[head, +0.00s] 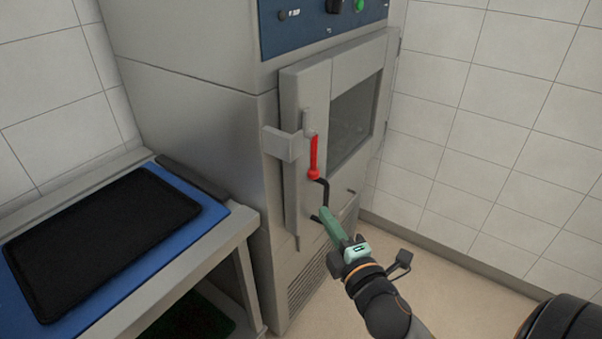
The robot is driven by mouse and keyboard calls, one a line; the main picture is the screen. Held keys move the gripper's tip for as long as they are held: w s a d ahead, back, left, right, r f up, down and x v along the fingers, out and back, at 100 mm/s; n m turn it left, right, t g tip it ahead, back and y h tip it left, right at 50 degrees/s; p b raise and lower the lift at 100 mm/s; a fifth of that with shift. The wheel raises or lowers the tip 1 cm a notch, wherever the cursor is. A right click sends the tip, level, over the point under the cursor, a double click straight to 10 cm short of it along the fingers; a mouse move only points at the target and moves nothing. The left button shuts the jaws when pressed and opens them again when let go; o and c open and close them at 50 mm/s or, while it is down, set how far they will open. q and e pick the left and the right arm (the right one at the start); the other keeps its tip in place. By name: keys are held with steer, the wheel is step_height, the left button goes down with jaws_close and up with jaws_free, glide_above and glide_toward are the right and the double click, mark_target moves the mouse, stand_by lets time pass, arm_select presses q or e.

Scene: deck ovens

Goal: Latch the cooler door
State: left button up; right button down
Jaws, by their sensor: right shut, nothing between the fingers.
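The cooler (200,130) is a grey metal cabinet with a windowed door (346,70) on its front, hinged on the right. The door lies against or very near the front; I cannot tell whether a small gap is there. A red latch handle (314,156) hangs nearly upright near the door's left edge, its knob end low. A grey latch bracket (284,144) sits just left of it. My right gripper (320,201) is just below the knob, its dark fingers shut and empty. I cannot tell whether a finger touches the knob. My left gripper is out of view.
A metal table (243,222) stands at the left against the cooler, with a blue mat (216,212) and a black tray (98,238) on it. A tiled wall (480,130) is close on the right. Floor (440,290) shows clear between.

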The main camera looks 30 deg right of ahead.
steer(key=shift+w+r+n, duration=0.15)
steer(key=shift+r+n, duration=0.15)
steer(key=shift+r, duration=0.15)
steer(key=p, duration=0.2)
glide_toward(315, 175)
steer(key=w+a+r, duration=0.2)
steer(key=w+a, duration=0.1)
steer(key=w, duration=0.2)
steer(key=shift+w+d+r, duration=0.2)
steer(key=shift+w+d, duration=0.65)
steer(key=shift+d, duration=0.15)
steer(key=shift+w+d+f, duration=0.1)
steer(key=shift+w+d, duration=0.3)
steer(key=shift+d, duration=0.25)
